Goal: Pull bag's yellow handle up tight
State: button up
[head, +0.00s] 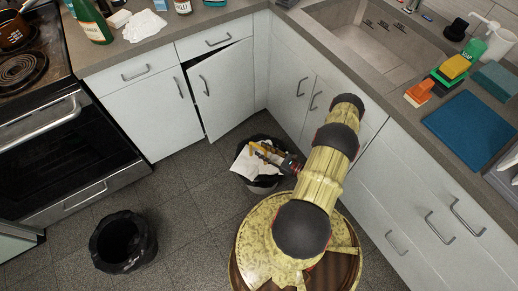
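A bin with a black bag (283,146) stands on the floor in front of the corner cabinets, with white crumpled paper (247,164) in its mouth. A thin yellow strip (262,149), which looks like the bag's handle, shows above the paper. My gripper (270,157) reaches over the bin's right side, with its tip at or very near the yellow strip. The fingers are small and overlap the strip and the dark bag, so I cannot tell whether they hold it. My arm hides the bin's surroundings to the right.
A second bin with a black bag (124,242) stands on the floor at left, with bare floor (190,215) between. A cabinet door (221,92) behind the bin is slightly ajar. The oven (70,135) is at left, and drawers (425,210) line the right.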

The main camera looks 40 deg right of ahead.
jog(key=v, duration=0.9)
jog(key=shift+w, duration=0.1)
dwell(0.3)
